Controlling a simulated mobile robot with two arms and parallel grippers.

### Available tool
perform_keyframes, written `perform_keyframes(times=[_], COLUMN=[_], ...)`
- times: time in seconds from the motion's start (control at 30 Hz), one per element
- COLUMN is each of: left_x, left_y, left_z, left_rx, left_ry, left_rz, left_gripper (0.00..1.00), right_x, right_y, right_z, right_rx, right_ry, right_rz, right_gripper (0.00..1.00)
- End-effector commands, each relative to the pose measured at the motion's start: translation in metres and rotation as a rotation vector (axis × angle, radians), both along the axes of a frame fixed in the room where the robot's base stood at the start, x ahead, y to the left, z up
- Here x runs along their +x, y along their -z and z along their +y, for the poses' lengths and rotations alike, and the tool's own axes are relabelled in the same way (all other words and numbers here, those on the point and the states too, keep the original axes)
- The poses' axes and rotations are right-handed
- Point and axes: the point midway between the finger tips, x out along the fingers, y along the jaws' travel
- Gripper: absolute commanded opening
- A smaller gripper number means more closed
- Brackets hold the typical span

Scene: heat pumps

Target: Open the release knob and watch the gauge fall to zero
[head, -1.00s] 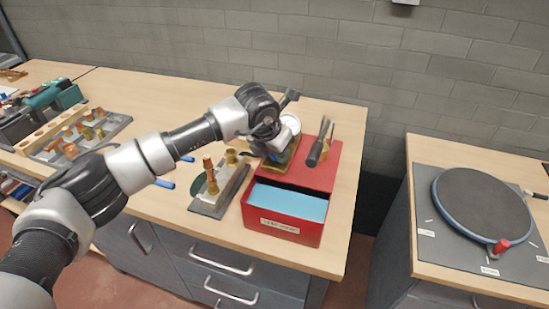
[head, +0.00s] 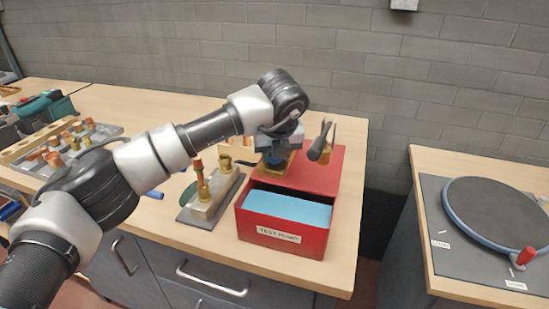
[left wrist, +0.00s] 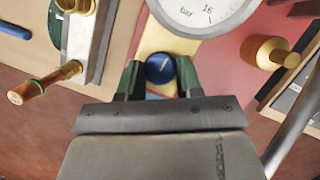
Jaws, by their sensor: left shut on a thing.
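The blue round release knob (left wrist: 160,68) with a pale line on its face shows in the left wrist view, on a brass-coloured block below the gauge. My left gripper (left wrist: 160,82) has its two green-padded fingers either side of the knob and is shut on it. The white pressure gauge (left wrist: 208,10), marked "bar", is only partly in that view, so its needle cannot be read. In the head view my left gripper (head: 273,158) points down at the back left of the red test pump box (head: 318,172), and my wrist hides the gauge. My right gripper is not in view.
A black-handled tool (head: 319,150) stands on the red box, close to the right of my wrist. The box's front tank holds blue liquid (head: 287,207). A grey plate with brass fittings (head: 210,205) is just left. A round black disc (head: 500,212) lies on the right bench.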

Motion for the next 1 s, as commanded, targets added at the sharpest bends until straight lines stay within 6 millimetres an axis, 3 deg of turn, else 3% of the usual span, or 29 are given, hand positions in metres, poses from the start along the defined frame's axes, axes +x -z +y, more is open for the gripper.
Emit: perform_keyframes(times=[0.6, 0.63, 0.7, 1.0], left_x=[0.0014, 0.0013, 0.0013, -0.0001], left_y=[-0.0044, -0.0045, -0.0043, -0.0035], left_z=[-0.0002, -0.0002, -0.0001, -0.0005], left_rx=[-0.004, -0.004, -0.003, -0.002], left_ry=[-0.044, -0.044, -0.045, -0.042], left_rz=[-0.008, -0.008, -0.008, -0.003], left_gripper=[0.12, 0.37, 0.46, 0.46], right_x=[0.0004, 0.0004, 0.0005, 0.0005], right_y=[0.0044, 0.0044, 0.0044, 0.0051], right_z=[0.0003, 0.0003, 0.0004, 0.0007], right_rx=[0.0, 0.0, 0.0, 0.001], right_ry=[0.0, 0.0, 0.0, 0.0], right_rz=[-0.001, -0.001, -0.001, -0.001], right_gripper=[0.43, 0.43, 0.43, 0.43])
